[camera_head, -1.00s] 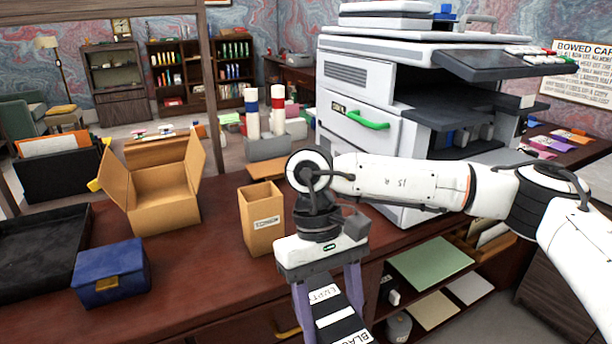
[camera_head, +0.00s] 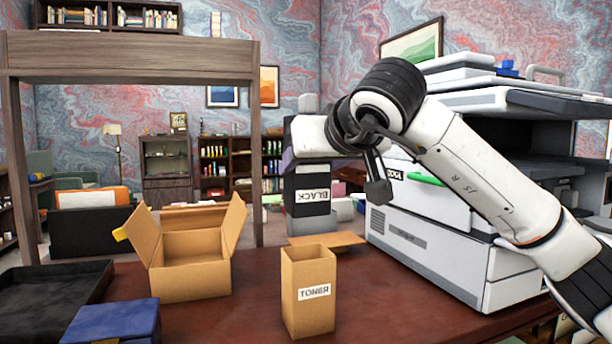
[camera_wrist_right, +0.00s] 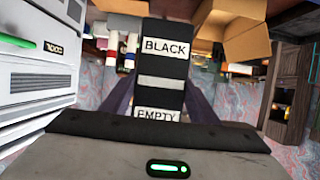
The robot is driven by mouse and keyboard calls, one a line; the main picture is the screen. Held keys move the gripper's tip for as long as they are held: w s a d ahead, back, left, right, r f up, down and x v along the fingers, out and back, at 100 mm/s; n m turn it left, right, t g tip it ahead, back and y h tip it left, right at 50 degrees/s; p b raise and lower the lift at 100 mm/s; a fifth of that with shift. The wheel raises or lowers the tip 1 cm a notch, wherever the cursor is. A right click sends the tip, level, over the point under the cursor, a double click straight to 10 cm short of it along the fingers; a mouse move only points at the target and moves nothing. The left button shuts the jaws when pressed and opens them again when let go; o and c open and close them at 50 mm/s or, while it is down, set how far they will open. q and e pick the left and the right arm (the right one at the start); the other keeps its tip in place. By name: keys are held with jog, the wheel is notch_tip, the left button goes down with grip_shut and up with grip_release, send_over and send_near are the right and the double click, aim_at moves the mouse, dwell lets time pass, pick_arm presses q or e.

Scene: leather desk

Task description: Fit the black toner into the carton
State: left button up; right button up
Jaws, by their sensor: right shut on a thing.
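The black toner (camera_head: 312,212) is a dark block with a white BLACK label, upside down in the head view. It also shows in the right wrist view (camera_wrist_right: 162,68) with BLACK and EMPTY labels. My right gripper (camera_head: 310,165) is shut on it and holds it up in the air, beyond and above the narrow carton. The tan carton (camera_head: 308,292) stands upright and open-topped on the desk, with a TONER label facing me. The toner is outside the carton. My left gripper is not in view.
A larger open cardboard box (camera_head: 190,272) stands left of the carton. A blue box (camera_head: 115,322) and a black tray (camera_head: 50,290) are at the left. A flat tan piece (camera_head: 335,240) lies behind the carton. A white printer (camera_head: 440,255) stands at the right.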

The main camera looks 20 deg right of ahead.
aim_at(313, 197)
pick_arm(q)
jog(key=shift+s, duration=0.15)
pick_arm(e)
jog(key=shift+s, duration=0.15)
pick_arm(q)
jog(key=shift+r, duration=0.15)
pick_arm(e)
jog(key=shift+r, duration=0.1)
